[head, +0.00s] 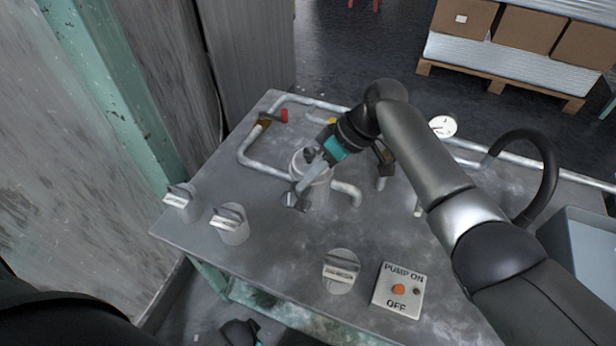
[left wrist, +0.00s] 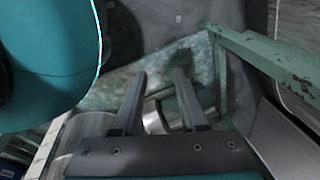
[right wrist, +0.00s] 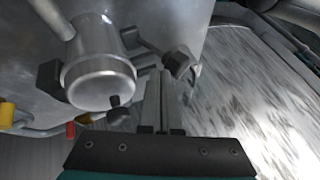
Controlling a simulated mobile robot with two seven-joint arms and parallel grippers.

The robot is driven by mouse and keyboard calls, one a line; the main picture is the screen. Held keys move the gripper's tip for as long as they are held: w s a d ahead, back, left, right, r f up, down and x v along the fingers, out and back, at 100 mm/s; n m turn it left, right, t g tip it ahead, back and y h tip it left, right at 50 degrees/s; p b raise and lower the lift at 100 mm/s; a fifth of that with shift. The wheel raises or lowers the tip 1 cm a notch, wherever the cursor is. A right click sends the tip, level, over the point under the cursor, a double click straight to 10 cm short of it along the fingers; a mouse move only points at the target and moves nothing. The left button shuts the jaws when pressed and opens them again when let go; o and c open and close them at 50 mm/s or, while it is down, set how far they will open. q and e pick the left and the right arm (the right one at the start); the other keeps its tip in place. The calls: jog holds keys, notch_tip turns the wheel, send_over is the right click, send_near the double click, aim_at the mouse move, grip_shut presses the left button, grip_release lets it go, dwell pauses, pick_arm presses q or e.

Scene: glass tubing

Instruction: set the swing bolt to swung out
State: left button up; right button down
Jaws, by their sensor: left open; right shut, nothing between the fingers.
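A grey metal vessel with a round lid (head: 313,175) stands on the table; its lid (right wrist: 100,82) fills the upper left of the right wrist view. A rod with a dark end, which looks like the swing bolt (right wrist: 180,63), sticks out from the vessel's side, away from the lid. In the head view my gripper partly covers this area. My right gripper (right wrist: 161,75) is shut and empty, its tips close beside the bolt's dark end; I cannot tell if they touch. My left gripper (left wrist: 155,80) is open and empty, low beyond the table's front edge.
Knobs (head: 230,224) and a pump switch box (head: 398,291) stand along the table's front. Pipes with a red-handled valve (head: 284,115) run behind the vessel. A gauge (head: 443,126) and a black hose (head: 548,165) are at the right.

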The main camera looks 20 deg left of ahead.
pick_arm(q)
jog(key=shift+s+a+f+n+h+p, duration=0.55)
jog(key=shift+s+a+f+p, duration=0.3)
jog(key=shift+s+p, duration=2.3)
jog(key=s+d+r+p, duration=0.4)
jog(key=s+r+p, duration=0.3)
jog(key=shift+r+g+p, duration=0.3)
jog(key=shift+r+g, duration=0.05)
jog(key=shift+g, duration=0.05)
pick_arm(e)
jog(key=s+f+n+t, duration=0.1)
jog(key=s+f+t, duration=0.2)
jog(key=s+t, duration=0.3)
jog(key=shift+s+n, duration=0.4)
jog(key=shift+s, duration=0.5)
